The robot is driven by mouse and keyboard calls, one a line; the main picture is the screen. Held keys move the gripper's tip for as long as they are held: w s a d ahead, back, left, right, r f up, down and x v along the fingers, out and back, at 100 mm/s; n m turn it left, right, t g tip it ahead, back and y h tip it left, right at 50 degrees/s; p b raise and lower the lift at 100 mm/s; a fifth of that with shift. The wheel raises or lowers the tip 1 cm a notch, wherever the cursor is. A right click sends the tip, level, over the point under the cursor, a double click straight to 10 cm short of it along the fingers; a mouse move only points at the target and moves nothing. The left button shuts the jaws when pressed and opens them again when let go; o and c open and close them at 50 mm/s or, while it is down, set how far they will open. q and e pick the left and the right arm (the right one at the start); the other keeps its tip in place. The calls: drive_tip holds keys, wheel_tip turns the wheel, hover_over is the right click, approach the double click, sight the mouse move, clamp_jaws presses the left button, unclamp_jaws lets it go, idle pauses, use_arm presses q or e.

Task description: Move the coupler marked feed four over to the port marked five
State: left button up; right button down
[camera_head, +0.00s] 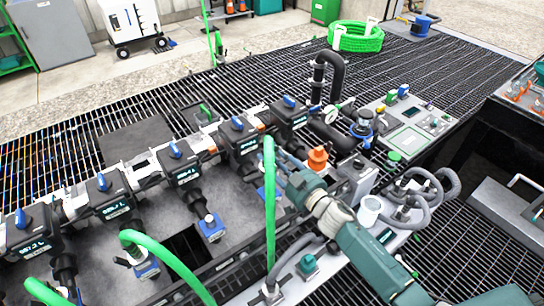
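A manifold with a row of black meter blocks (115,205) and blue valve handles runs from lower left to upper middle. Port branches with blue tags (211,228) hang below the blocks. A green hose (269,215) arches up beside the fourth block and drops to a fitting (268,292) at the front. A second green hose (170,260) ends at a coupler (140,262) at a port at lower left. I cannot read the feed or port numbers. My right gripper (283,168) is beside the upper part of the first hose; its fingers are small and partly hidden. My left gripper is out of view.
An orange knob (317,158) and grey looped hoses (425,190) stand close to my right arm. A black bent pipe (334,75) rises behind the manifold. A coiled green hose (357,38) lies at the back on the grating. The grating behind the manifold is mostly clear.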

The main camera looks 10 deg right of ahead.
drive_tip(key=shift+f+b, duration=1)
drive_tip(key=shift+f, duration=0.3)
drive_tip(key=shift+f+b, duration=2.1)
drive_tip(key=shift+f, duration=0.55)
drive_tip(key=c, duration=1.2)
unclamp_jaws()
drive_tip(key=shift+f, duration=0.1)
drive_tip(key=v, duration=1.2)
drive_tip(key=shift+h, duration=0.3)
